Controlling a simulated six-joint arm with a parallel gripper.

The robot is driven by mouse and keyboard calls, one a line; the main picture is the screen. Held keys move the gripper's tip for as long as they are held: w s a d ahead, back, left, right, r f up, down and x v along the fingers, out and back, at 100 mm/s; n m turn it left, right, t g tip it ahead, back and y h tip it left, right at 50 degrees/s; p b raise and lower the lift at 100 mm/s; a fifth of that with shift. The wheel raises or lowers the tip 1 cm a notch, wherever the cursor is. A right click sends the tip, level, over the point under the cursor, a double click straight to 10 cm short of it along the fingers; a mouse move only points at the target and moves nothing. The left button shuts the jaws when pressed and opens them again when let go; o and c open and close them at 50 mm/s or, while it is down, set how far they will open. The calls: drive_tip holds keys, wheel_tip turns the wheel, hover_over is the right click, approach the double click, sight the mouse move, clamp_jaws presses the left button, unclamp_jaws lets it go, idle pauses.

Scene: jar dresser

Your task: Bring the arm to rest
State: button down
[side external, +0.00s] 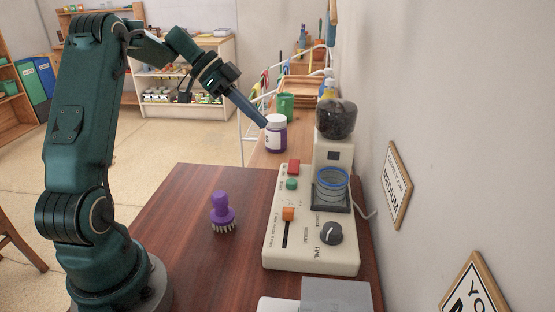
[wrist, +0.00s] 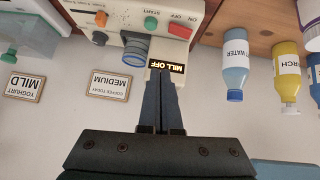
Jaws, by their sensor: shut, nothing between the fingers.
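My gripper (side external: 263,123) is shut and empty, held up above the far end of the table at the end of my raised, outstretched arm. In the side view its tips overlap the edge of a white-lidded jar with a purple label (side external: 276,136); I cannot tell the gap between them. In the wrist view the dark fingers of my gripper (wrist: 165,80) are together, with nothing between them. Their tips appear just below a small display reading "MILL OFF" (wrist: 167,66).
A cream mill (side external: 310,240) with a bean hopper (side external: 336,119) and blue-rimmed cup (side external: 331,184) stands along the wall. A purple brush (side external: 222,210) stands on the brown table (side external: 185,230). A blue water bottle (wrist: 236,68) and yellow bottle (wrist: 287,70) show in the wrist view.

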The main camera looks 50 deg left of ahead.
drive_tip(key=shift+s+a+r, duration=0.15)
drive_tip(key=shift+s+r, duration=0.05)
drive_tip(key=shift+r, duration=0.05)
drive_tip(key=s+d+r+m+g+y, duration=0.1)
drive_tip(key=s+d+r+m, duration=0.15)
drive_tip(key=d, duration=0.55)
drive_tip(key=s+d+r+m+g+y, duration=0.1)
drive_tip(key=s+d+r, duration=0.3)
drive_tip(key=d, duration=0.5)
drive_tip(key=s+f+n+t+y, duration=0.1)
drive_tip(key=s+f+n+y, duration=0.4)
drive_tip(key=s+f+n, duration=0.3)
drive_tip(key=s+n, duration=0.3)
drive_tip(key=n, duration=0.1)
drive_tip(key=shift+s+a+t, duration=0.3)
drive_tip(key=shift+a, duration=0.1)
